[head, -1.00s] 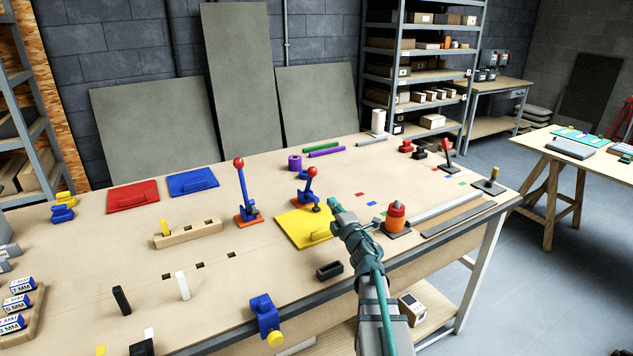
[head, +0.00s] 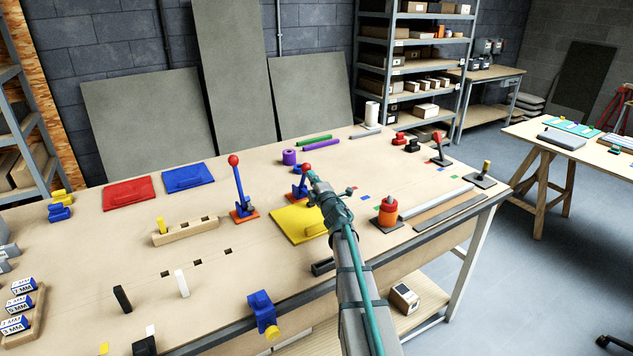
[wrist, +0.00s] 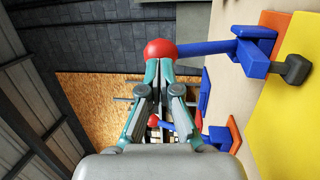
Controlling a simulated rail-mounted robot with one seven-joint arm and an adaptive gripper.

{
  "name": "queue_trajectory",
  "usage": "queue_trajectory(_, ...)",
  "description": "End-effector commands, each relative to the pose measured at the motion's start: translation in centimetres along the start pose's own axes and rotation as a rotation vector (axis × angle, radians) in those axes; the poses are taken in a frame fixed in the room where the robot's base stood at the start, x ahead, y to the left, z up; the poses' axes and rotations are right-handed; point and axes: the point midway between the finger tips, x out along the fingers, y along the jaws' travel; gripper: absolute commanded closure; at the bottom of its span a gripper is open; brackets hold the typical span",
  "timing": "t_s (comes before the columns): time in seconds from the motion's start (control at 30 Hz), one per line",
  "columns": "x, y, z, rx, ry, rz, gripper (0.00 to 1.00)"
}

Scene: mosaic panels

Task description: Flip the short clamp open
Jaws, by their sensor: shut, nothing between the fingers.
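The short clamp (head: 299,191) stands at the back left edge of the yellow panel (head: 285,222). Its blue lever is upright with a red ball knob (head: 306,168) on top. In the wrist view, the red knob (wrist: 160,50) is just beyond my fingertips and the blue lever (wrist: 205,47) runs right to the base. Its dark pad (wrist: 293,70) is over the yellow panel. My gripper (head: 313,179) is shut and empty, its tips (wrist: 158,72) at or very close to the knob; I cannot tell if they touch. In the head view my gripper partly hides this clamp.
A taller blue clamp (head: 240,195) with a red knob stands to the left. An orange-red cylinder (head: 388,211) stands right of my arm. Purple (head: 289,157) and green (head: 314,139) pieces lie behind.

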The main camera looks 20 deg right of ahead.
Motion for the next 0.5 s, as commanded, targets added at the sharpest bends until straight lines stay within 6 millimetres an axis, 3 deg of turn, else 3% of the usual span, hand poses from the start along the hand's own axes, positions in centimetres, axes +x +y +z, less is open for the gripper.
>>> queue_trajectory(0.13, 0.85, 0.00, 0.02, 0.000, 0.000, -0.001, 1.00)
queue_trajectory(0.5, 0.88, -0.04, 0.01, 0.000, 0.000, 0.000, 1.00)
